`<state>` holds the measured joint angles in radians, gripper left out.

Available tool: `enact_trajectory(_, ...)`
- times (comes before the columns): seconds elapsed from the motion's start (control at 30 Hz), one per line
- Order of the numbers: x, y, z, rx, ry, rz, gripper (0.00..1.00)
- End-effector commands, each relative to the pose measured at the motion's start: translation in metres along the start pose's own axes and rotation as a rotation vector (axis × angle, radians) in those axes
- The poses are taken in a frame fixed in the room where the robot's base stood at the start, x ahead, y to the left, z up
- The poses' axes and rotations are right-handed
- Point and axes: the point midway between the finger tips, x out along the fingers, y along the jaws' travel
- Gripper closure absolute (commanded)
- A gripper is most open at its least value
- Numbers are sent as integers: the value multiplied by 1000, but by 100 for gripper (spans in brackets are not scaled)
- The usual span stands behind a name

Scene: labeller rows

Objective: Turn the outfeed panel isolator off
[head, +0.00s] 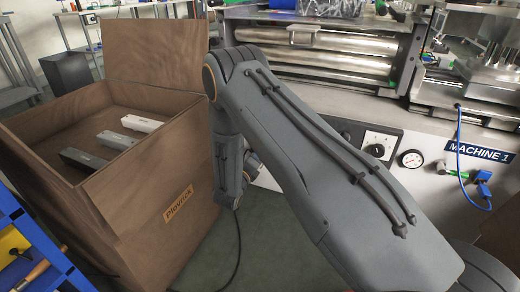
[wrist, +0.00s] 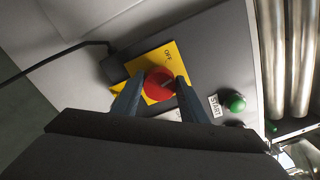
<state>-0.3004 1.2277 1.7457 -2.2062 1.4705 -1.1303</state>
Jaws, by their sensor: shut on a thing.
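The isolator is a round red knob (wrist: 158,90) on a yellow plate (wrist: 178,62), seen in the wrist view. The plate has the word OFF printed near its upper edge; the lower lettering is mostly covered. My gripper (wrist: 157,80) is shut on the red knob, with one dark finger at each side of it. A pale mark shows on the knob, but I cannot tell its exact setting. The plate sits on a dark grey panel (wrist: 212,65); no panel name is readable.
A green button (wrist: 235,102) with a START label (wrist: 215,106) is right of the knob. Steel rollers (wrist: 275,60) lie farther right. In the head view, a brown crate (head: 172,235) stands left of my arm, and a gauge (head: 411,158) and MACHINE 1 sign (head: 478,151) are right.

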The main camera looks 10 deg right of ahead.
Motion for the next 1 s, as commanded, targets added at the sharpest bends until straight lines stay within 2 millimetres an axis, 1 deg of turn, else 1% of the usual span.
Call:
enact_trajectory(0.2,-1,1,-1,-203,2,2,83)
enact_trajectory(0.5,-1,2,-2,-432,1,1,83)
enact_trajectory(0.73,-1,3,-2,-540,2,2,83)
enact_trajectory(1.0,-1,3,-3,-590,2,2,83)
